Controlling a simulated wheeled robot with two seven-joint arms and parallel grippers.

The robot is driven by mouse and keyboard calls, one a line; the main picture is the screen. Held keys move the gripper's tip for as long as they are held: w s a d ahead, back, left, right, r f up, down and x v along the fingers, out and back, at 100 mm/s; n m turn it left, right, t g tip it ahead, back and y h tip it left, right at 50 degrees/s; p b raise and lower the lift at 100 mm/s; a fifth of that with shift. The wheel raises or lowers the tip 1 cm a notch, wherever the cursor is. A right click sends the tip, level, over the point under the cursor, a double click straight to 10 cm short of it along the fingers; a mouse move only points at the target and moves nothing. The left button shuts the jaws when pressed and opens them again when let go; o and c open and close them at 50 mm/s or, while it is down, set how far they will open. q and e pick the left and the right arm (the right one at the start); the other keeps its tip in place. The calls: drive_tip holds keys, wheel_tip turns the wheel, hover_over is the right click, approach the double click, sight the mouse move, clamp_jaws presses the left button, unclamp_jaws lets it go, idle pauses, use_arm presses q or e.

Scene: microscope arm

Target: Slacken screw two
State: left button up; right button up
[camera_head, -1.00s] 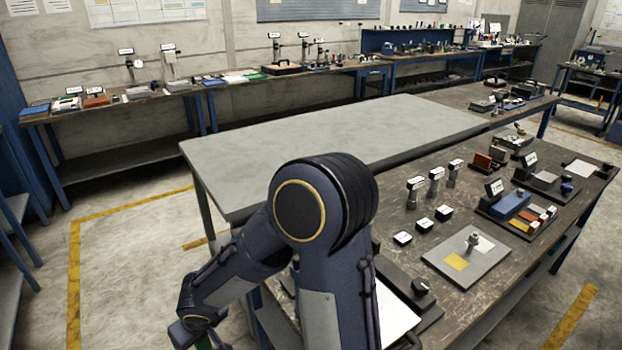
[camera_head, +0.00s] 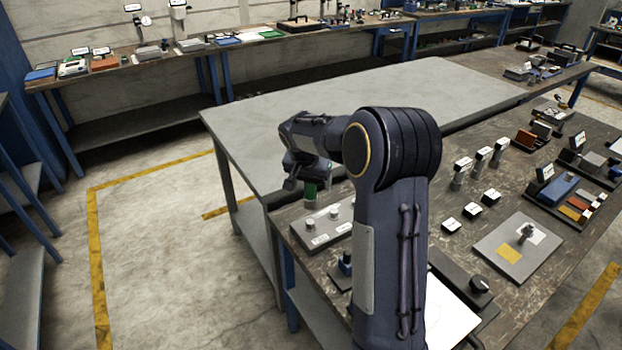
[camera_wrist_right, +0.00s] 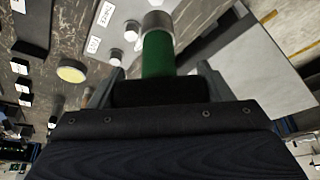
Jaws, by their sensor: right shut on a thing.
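My right gripper (camera_head: 306,165) is shut on a green-handled tool (camera_head: 310,188) with a metal end, held pointing down by the grey screw block (camera_head: 345,220). The tool shows large in the right wrist view, its green handle (camera_wrist_right: 157,55) between the fingers and its metal end at the top edge. In the head view the block has a near-left screw (camera_head: 310,224) and a second screw (camera_head: 334,212), with white labels too small to read. In the right wrist view two screw heads stand left of the metal end, apart from it in the picture. My left gripper is out of view.
The block sits at the left end of the dark bench (camera_head: 400,190). A pale empty table (camera_head: 330,115) stands behind. A grey plate (camera_head: 515,250) with a post, small labelled blocks (camera_head: 470,210) and a knobbed box (camera_head: 460,275) lie to the right.

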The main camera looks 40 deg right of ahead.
sight(311, 195)
drive_tip(key=shift+a, duration=0.1)
drive_tip(key=shift+a, duration=0.1)
drive_tip(key=shift+f+b, duration=2.25)
drive_tip(key=shift+f, duration=0.3)
drive_tip(key=shift+f+b, duration=1.5)
drive_tip(key=shift+f, duration=0.05)
